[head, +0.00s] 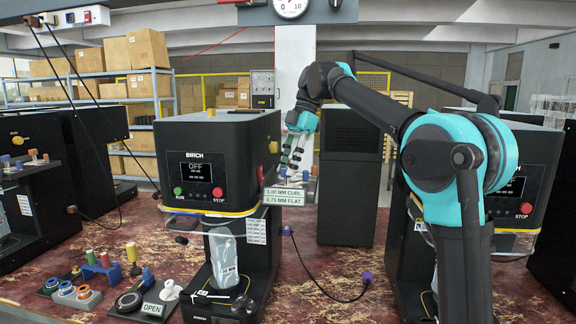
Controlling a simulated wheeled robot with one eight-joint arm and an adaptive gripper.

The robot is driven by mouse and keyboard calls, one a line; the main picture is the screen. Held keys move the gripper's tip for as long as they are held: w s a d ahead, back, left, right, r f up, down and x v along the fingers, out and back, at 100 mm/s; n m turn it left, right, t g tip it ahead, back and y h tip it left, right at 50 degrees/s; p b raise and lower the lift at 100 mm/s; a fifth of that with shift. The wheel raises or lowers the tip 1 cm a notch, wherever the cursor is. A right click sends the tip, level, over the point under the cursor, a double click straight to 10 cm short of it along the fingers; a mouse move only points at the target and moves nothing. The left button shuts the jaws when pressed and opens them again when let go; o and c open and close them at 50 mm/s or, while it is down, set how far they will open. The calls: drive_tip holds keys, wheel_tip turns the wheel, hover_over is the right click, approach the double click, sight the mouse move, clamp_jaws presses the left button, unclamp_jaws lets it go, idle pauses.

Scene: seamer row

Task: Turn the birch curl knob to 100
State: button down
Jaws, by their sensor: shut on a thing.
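The birch machine (215,160) is a black seamer in the middle left, its screen reading OFF. A small shelf-like bracket (290,185) sticks out at its right side, above a sign (290,196) reading 1.00 MM CURL and 0.75 MM FLAT. My gripper (287,170) reaches down to this bracket from the upper right. It is shut on a small bluish knob there, which looks like the birch curl knob (282,173). The fingers cover much of the knob, and its scale is too small to read. Another small bluish part (306,175) sits just to the right.
A clear pouch-like item (223,258) stands on the birch machine's base. Small coloured tools (100,265) and an OPEN tag (152,309) lie at the left on the red-brown table (320,265). A dark cabinet (348,190) stands behind my arm. Another seamer (520,180) is at right.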

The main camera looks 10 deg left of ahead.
drive_tip(key=c, duration=1.2)
unclamp_jaws()
drive_tip(key=v, duration=1.2)
drive_tip(key=shift+d, duration=0.1)
